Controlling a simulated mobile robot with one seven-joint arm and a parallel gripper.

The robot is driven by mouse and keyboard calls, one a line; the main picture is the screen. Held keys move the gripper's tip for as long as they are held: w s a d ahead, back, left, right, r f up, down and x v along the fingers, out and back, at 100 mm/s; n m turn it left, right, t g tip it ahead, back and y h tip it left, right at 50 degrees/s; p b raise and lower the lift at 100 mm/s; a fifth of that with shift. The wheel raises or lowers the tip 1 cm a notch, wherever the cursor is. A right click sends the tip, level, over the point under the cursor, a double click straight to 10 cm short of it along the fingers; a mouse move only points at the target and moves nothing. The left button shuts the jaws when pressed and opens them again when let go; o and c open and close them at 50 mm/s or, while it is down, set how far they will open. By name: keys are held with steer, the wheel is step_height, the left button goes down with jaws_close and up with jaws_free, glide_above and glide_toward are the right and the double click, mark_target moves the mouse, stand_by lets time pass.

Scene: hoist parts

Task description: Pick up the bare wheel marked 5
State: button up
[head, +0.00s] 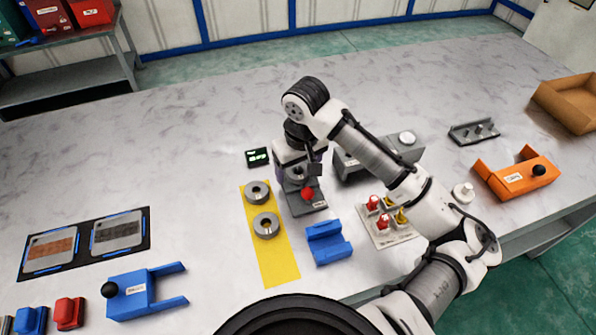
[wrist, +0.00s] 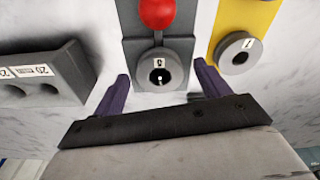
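A grey wheel (wrist: 160,76) with a small label that seems to read 5 sits at the near end of a grey stand (wrist: 190,46) with a red ball (wrist: 157,12). In the head view the stand (head: 312,207) and red ball (head: 307,193) show, but my gripper hides this wheel. My gripper (wrist: 162,70) is open, with its purple fingers on either side of the wheel and apart from it. The gripper (head: 298,180) is over the stand's far end. Two more grey wheels, one (head: 257,192) behind the other (head: 266,226), lie on a yellow strip (head: 278,265).
A grey block with holes (wrist: 42,75) stands close beside my gripper. A small display (head: 258,157), a blue block (head: 328,243) and a plate with red and yellow pegs (head: 404,235) are nearby. An orange fork-shaped part (head: 512,181) lies right. The table's back left is clear.

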steer(key=c, duration=1.2)
steer(key=shift+r, duration=0.15)
steer(key=shift+c, duration=0.2)
